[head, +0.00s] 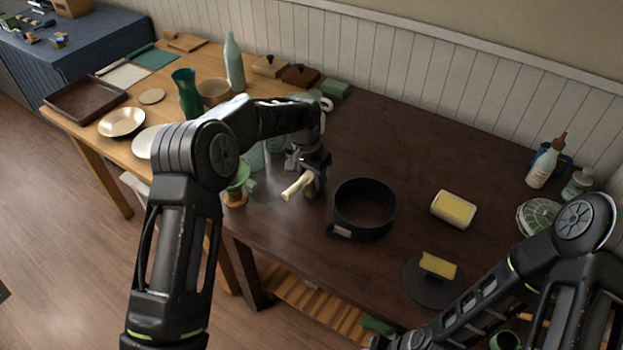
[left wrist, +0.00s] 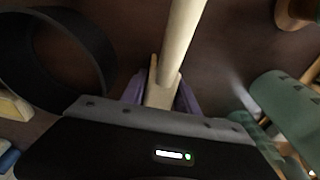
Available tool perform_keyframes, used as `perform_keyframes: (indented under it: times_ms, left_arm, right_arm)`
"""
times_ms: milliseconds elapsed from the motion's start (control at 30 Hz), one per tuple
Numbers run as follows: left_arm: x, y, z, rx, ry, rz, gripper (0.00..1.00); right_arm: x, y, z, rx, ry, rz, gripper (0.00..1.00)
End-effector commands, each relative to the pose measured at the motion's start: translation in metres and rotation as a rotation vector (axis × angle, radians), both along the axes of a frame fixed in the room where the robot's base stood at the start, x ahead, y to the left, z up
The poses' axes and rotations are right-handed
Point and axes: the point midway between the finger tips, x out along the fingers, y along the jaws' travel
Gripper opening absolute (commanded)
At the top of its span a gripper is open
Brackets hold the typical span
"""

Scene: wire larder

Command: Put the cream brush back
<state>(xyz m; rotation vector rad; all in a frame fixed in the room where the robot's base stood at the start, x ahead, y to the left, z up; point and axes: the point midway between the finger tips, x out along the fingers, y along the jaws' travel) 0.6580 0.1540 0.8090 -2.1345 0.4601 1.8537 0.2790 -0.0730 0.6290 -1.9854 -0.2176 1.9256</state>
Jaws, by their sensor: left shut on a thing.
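The cream brush (head: 297,186) is in my left gripper (head: 309,178), above the dark table top near its front left part. In the left wrist view its pale round shaft (left wrist: 182,40) runs up and away from between the purple fingers of my left gripper (left wrist: 162,92), which are shut on it. I cannot make out bristles. A black round open ring or tub (head: 365,232) with a pale label stands on the table just right of the gripper; it also shows at the left wrist view's left (left wrist: 95,40). My right arm enters at the lower right; its gripper is out of view.
A green cup-like thing (head: 240,180) stands close left of the gripper. Bottles (head: 545,165) stand far right. The dark table (head: 400,150) is clear behind the ring.

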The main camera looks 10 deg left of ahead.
Motion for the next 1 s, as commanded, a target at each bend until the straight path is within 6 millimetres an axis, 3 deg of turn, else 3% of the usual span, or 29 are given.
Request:
perform_keyframes:
  times_ms: [467, 500, 800, 1000]
  left_arm:
    - [0.0002, -0.0001, -0.0066, 0.000, -0.001, 0.000, 0.00]
    - [0.0002, -0.0001, -0.0066, 0.000, -0.001, 0.000, 0.39]
    - [0.0001, -0.0001, -0.0067, 0.000, 0.000, 0.000, 0.62]
    - [-0.0003, 0.0000, -0.0073, 0.000, 0.001, 0.000, 0.62]
  right_arm:
    - [0.0000, -0.0001, -0.0059, 0.000, 0.000, 0.000, 0.36]
    - [0.0000, -0.0001, -0.0059, 0.000, 0.000, 0.000, 0.36]
    - [0.0000, -0.0001, -0.0059, 0.000, 0.000, 0.000, 0.36]
    - [0.0002, -0.0001, -0.0060, 0.000, -0.001, 0.000, 0.36]
